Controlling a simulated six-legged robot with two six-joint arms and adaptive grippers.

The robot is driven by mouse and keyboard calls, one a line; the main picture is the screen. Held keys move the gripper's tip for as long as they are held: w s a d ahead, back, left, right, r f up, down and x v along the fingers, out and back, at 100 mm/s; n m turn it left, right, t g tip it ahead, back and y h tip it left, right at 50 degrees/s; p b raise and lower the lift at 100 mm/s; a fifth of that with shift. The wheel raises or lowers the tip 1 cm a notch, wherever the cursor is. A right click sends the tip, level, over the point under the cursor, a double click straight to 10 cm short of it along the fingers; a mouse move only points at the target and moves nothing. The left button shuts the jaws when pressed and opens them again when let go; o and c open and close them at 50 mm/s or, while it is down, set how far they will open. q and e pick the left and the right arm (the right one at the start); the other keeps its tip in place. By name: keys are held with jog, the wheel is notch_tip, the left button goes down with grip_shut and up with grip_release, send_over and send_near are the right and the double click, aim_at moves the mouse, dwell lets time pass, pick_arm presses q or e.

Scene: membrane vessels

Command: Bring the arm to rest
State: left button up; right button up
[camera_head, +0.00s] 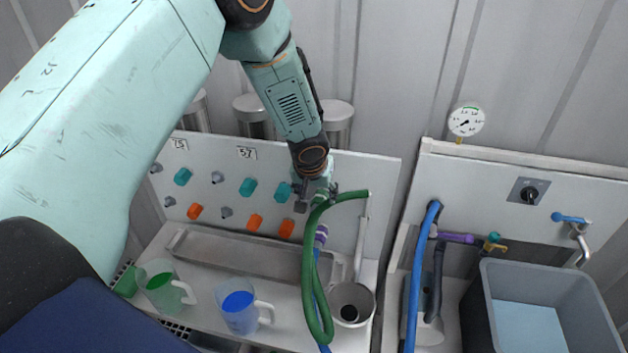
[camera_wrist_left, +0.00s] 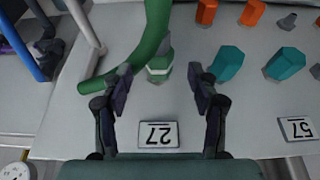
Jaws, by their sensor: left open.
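My left arm (camera_head: 105,115) comes in from the left in the head view and reaches down to the white panel (camera_head: 365,170). My left gripper (camera_head: 316,194) is near the top of a green hose (camera_head: 309,260). In the left wrist view, the gripper (camera_wrist_left: 160,85) is open, with its dark fingers apart. The green hose (camera_wrist_left: 152,38) and its green and white fitting (camera_wrist_left: 159,68) lie beyond and between the fingers, and the fingers look clear of them. A label reading 27 (camera_wrist_left: 158,134) sits on the panel between the fingers. My right gripper is in neither view.
Teal and orange knobs (camera_head: 249,187) stick out of the panel. A green-filled jug (camera_head: 160,285) and a blue-filled jug (camera_head: 240,305) stand below, near a metal cup (camera_head: 351,303). A blue hose (camera_head: 418,265) and a grey tub (camera_head: 545,270) are at right.

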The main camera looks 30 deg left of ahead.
pick_arm(q)
jog(key=v, duration=0.7)
jog(key=shift+s+r, duration=0.2)
jog(key=shift+r, duration=0.1)
jog(key=s+d+f+m+h+b, duration=0.25)
jog(key=s+f+b, duration=0.2)
jog(key=f, duration=0.35)
jog(key=s+d+f+m+h+b, duration=0.1)
jog(key=s+d+f+b, duration=0.3)
jog(key=f, duration=0.4)
jog(key=s+a+f+g+y+b, duration=0.1)
jog(key=s+f+g+b, duration=0.3)
jog(key=s+f+b, duration=1.1)
jog(key=s+f+n+y, duration=0.1)
jog(key=s+f, duration=1.1)
jog(key=s, duration=0.1)
jog(key=shift+s+a, duration=0.25)
jog(key=shift+a, duration=0.15)
